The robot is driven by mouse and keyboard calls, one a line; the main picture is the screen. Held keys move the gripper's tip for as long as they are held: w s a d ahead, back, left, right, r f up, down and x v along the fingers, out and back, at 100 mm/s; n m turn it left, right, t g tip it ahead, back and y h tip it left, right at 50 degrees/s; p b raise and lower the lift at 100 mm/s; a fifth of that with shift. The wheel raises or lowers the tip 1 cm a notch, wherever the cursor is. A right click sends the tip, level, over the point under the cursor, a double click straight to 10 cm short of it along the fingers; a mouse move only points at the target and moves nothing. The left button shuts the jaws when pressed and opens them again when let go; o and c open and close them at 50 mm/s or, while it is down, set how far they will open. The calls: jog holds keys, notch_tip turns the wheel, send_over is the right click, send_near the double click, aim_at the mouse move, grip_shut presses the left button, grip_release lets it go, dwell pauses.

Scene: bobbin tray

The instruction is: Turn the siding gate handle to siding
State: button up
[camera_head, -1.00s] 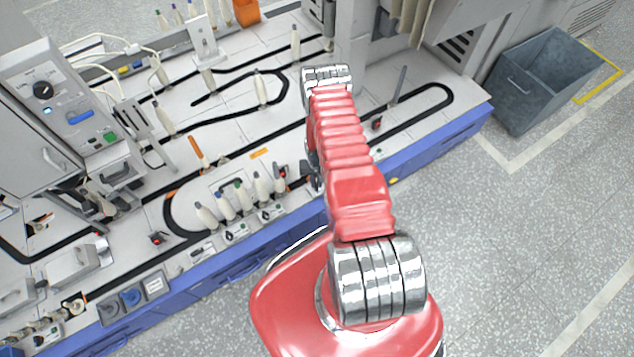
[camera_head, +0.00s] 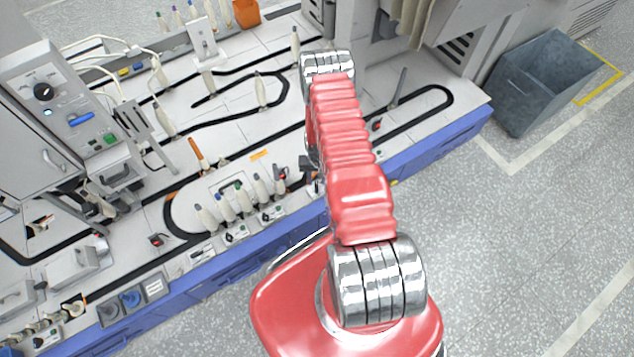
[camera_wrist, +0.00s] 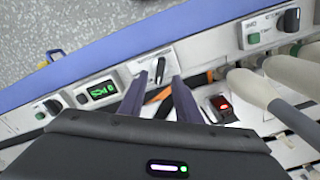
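A black handle (camera_wrist: 160,69) stands on a white plate (camera_wrist: 150,62) at the bench's front edge in the wrist view; it seems to be the siding gate handle, but I cannot read its label. My gripper (camera_wrist: 157,84) is open, with its two dark fingers apart and nothing between the tips. The handle shows just beyond and between the fingertips; I cannot tell whether they touch it. In the head view my red arm hides the handle and most of my gripper; a dark part of the gripper (camera_head: 309,164) shows left of the arm.
A red-lit device (camera_wrist: 222,106) and several pale bobbins (camera_wrist: 246,86) stand close right of the fingers. A green display (camera_wrist: 101,91) and a knob panel (camera_wrist: 48,108) lie left. A grey bin (camera_head: 548,85) stands on the floor at right; the floor before the bench is clear.

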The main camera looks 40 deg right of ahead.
notch_tip(320, 180, up, 9)
jog(key=shift+r, duration=0.2)
dwell(0.4)
dwell(0.4)
jog(key=s+a+g, duration=0.2)
jog(key=s+a, duration=0.1)
jog(key=s, duration=0.2)
notch_tip(320, 180, up, 34)
jog(key=n, duration=0.3)
send_over(317, 185)
jog(key=s+a, duration=0.9)
jog(key=a, duration=0.3)
jog(key=s+a+r+n+t, duration=0.1)
jog(key=s+a+r+t, duration=0.1)
jog(key=r, duration=0.6)
jog(key=s+a+r+n+t, duration=0.1)
jog(key=s+a+r+t, duration=0.2)
jog(key=r, duration=0.5)
jog(key=s+a+r+n+t, duration=0.1)
jog(key=s+a+r+t, duration=0.1)
jog(key=s+a+r, duration=0.2)
jog(key=shift+s+a+r+t, duration=0.35)
jog(key=shift+a+r, duration=0.6)
jog(key=shift+r, duration=1.4)
